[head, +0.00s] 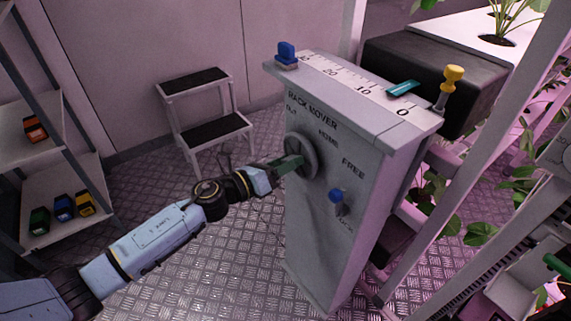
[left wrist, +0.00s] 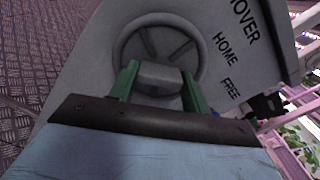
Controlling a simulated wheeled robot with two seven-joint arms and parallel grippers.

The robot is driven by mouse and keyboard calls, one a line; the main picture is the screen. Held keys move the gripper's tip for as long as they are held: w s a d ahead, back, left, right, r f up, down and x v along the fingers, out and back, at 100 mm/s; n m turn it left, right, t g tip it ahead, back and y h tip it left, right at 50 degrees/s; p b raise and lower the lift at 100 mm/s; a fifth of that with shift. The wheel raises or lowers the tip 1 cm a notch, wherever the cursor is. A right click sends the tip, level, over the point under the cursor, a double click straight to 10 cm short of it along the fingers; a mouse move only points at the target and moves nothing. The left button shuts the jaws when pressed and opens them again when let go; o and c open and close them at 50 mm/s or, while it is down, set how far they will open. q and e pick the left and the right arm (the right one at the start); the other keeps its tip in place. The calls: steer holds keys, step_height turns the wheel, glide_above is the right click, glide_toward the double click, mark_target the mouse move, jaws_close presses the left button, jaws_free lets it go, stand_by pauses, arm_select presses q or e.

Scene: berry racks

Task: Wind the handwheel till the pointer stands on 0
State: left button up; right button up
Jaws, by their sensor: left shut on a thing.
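The grey handwheel (head: 313,160) is on the front of the grey rack mover cabinet (head: 318,245). The scale (head: 345,80) on top reads 30, 20, 10, 0 from left to right. The teal pointer (head: 403,88) stands between 10 and 0, off the 0 mark. My left gripper (head: 292,163) is at the wheel. In the left wrist view, its green fingers (left wrist: 161,90) are shut on the wheel's grey handle (left wrist: 160,76), at the near side of the rim (left wrist: 118,45). My right gripper is not in view.
A blue knob (head: 337,196) sits below the word FREE. A step stool (head: 205,112) stands behind left, shelves (head: 62,170) at far left, plant racks at right.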

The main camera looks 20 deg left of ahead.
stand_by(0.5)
arm_select(q)
steer(key=o, duration=1)
steer(key=shift+a, duration=0.1)
steer(key=v, duration=1.3)
steer(key=shift+s, duration=0.15)
